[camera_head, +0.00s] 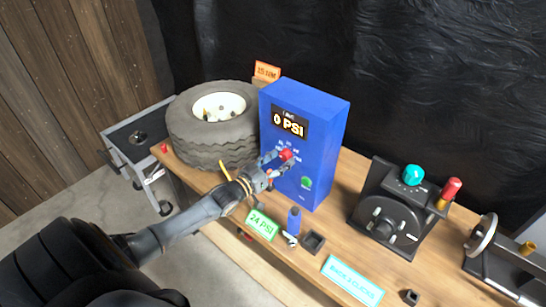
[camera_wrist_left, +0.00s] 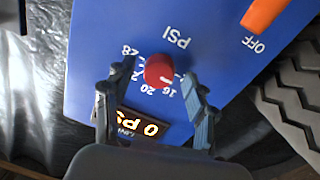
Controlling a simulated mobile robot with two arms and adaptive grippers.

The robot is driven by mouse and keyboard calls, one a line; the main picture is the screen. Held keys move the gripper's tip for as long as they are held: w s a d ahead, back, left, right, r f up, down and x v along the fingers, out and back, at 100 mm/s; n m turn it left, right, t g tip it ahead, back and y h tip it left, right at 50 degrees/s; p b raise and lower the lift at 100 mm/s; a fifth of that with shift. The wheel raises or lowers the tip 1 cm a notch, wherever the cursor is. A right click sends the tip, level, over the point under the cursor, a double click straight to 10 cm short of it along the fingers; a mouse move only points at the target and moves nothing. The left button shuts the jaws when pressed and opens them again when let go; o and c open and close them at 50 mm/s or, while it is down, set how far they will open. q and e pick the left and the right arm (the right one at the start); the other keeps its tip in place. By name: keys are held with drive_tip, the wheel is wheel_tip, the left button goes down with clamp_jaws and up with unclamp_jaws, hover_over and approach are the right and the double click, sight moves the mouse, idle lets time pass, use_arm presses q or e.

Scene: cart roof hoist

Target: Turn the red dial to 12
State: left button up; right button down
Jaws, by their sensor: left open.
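The red dial (camera_head: 286,155) sits on the front of a blue box (camera_head: 322,125) whose display reads 0 PSI. In the left wrist view the dial (camera_wrist_left: 159,71) is a round red knob with a small white mark at its lower right. Numbers such as 16, 20 and 28 are printed around it; a 12 is not clearly readable. My left gripper (camera_head: 272,160) is open, with one finger (camera_wrist_left: 112,95) on each side of the dial in the left wrist view. I cannot tell whether the fingers touch it. My right gripper is not in view.
A green button (camera_head: 307,183) is low on the box.

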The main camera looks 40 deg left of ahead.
use_arm(q)
drive_tip(key=s+a, duration=0.1)
drive_tip(key=s, duration=1)
drive_tip(key=shift+s+a, duration=0.4)
drive_tip(key=shift+f, duration=0.15)
